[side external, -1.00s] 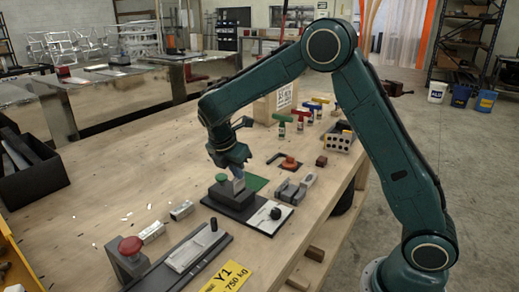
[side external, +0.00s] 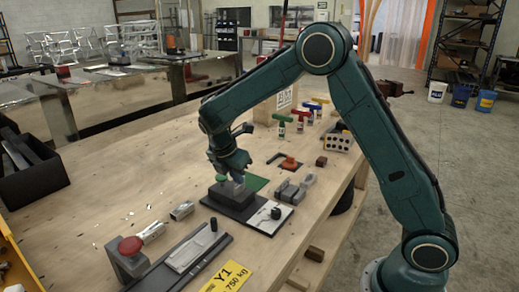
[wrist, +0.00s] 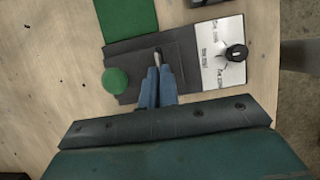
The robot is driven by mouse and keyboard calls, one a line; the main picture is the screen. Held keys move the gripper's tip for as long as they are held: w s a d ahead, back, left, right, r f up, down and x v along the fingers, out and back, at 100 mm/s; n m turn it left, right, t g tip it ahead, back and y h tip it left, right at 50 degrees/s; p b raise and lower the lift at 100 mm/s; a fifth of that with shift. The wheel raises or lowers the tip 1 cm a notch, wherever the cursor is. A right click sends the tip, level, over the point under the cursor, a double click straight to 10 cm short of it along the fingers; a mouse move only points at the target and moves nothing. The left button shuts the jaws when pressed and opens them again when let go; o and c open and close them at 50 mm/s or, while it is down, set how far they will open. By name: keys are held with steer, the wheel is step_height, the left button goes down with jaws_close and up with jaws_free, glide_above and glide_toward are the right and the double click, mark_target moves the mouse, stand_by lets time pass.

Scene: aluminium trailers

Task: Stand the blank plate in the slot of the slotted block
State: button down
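The slotted block (side external: 230,199) is a dark grey block on the bench, below my gripper; it also shows in the wrist view (wrist: 126,58). My gripper (wrist: 157,72) points down over it, its two blue fingers close together. The blank plate (wrist: 157,57) shows as a thin, pale metal edge between the fingertips, seen almost edge-on. It is over the block, in line with the dark slot area. The fingers hide most of the plate and slot, so I cannot tell how deep its lower edge sits.
A green knob (wrist: 115,80) stands at the block's left. A white printed card (wrist: 222,52) with a black knob (wrist: 236,52) lies to its right. A green mat (wrist: 128,18) lies beyond. Grey blocks (side external: 293,190) and a long grey rail (side external: 185,252) are nearby.

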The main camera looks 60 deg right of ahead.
steer(key=shift+f, duration=1.25)
steer(key=c, duration=1.6)
jaws_free()
steer(key=shift+r, duration=0.1)
steer(key=v, duration=1.3)
steer(key=shift+a+r, duration=0.1)
steer(key=shift+r, duration=0.2)
